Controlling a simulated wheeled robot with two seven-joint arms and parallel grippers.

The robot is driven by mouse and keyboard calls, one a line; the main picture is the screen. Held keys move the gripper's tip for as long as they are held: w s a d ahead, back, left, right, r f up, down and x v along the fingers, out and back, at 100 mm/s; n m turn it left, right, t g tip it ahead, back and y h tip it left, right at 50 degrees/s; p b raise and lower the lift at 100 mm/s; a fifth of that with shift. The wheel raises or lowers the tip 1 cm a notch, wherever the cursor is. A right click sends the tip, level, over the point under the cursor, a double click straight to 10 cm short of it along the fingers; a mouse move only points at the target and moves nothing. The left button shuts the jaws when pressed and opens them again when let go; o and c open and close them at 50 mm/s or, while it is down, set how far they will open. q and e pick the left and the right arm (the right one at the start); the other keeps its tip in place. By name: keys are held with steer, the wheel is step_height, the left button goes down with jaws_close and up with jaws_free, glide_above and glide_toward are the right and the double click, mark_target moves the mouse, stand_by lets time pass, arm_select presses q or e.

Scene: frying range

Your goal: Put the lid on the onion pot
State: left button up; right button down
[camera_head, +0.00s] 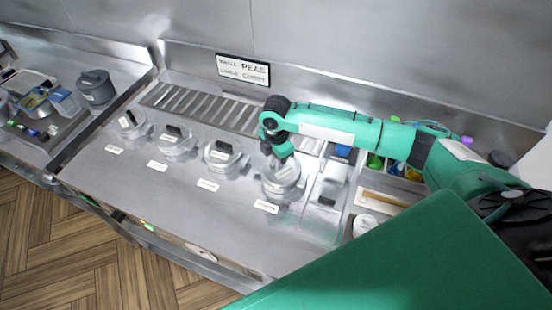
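Several round steel pots stand in a row along the counter, each with a small white label in front that is too small to read, so I cannot tell which is the onion pot. Three pots, the far left one (132,126), the second (174,143) and the third (222,157), show dark handles on top, like lids in place. The fourth pot (284,190) is under my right gripper (279,158), which points down close to its top. My arm partly hides that pot's top. Whether the gripper's fingers are open or hold a lid is unclear. My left gripper is out of view.
A slotted steel grate (195,106) runs behind the pots. A sign (243,69) hangs on the back wall. Coloured bottles (375,161) and small bins are at the right. A dark grey pot (96,87) and a cluttered tray are on the left counter. The counter's front strip is clear.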

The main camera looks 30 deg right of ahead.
steer(key=shift+f+p, duration=0.25)
steer(key=shift+p, duration=0.05)
stand_by(0.4)
steer(key=c, duration=0.8)
jaws_free()
steer(key=shift+c, duration=0.2)
steer(key=shift+r, duration=0.1)
step_height(320, 180, up, 7)
steer(key=p, duration=0.7)
